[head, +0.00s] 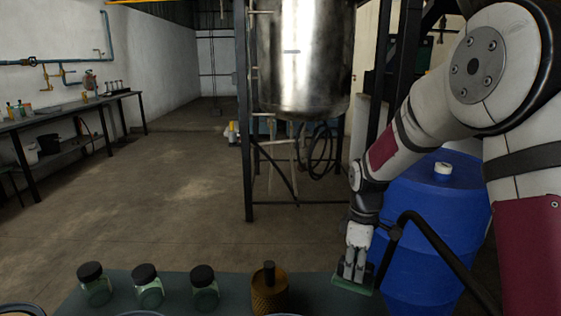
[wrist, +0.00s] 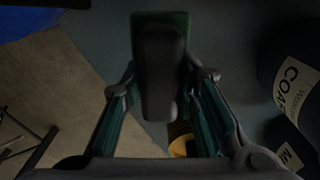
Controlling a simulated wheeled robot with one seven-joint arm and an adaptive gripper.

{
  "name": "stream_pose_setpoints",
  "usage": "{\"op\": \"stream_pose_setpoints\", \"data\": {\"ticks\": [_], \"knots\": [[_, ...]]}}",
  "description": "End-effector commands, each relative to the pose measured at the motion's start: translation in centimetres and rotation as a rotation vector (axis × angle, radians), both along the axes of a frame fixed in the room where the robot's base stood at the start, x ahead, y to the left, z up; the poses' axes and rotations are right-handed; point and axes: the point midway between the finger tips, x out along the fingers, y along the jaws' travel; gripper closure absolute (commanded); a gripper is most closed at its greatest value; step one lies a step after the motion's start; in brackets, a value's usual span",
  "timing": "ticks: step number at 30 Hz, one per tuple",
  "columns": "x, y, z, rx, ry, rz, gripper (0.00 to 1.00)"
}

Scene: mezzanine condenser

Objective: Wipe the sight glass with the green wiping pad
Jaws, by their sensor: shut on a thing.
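My gripper (head: 354,268) points down at the right end of the near table and is shut on the green wiping pad (head: 352,285). In the wrist view the pad (wrist: 178,19) shows a green edge behind a dark block-shaped grip (wrist: 158,75), which is between the fingers (wrist: 160,95). The pad is over or at the table's right end; whether it touches the surface is unclear. I cannot make out a sight glass for certain in either view. A large steel tank (head: 305,75) stands on a dark frame farther back.
A blue drum (head: 430,225) stands right, behind a black curved bar (head: 440,250). A side bench (head: 60,112) lines the left wall. The middle floor is clear.

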Motion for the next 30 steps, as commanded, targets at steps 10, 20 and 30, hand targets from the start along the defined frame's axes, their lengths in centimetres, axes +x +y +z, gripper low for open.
{"op": "stream_pose_setpoints", "data": {"ticks": [10,20,30], "knots": [[-5.9,0.0,2.1,0.000,-0.004,-0.633,0.94],[-10.4,0.0,3.3,0.003,-0.003,-1.105,0.94],[-10.2,0.0,6.1,0.004,0.000,-1.096,0.94]]}}
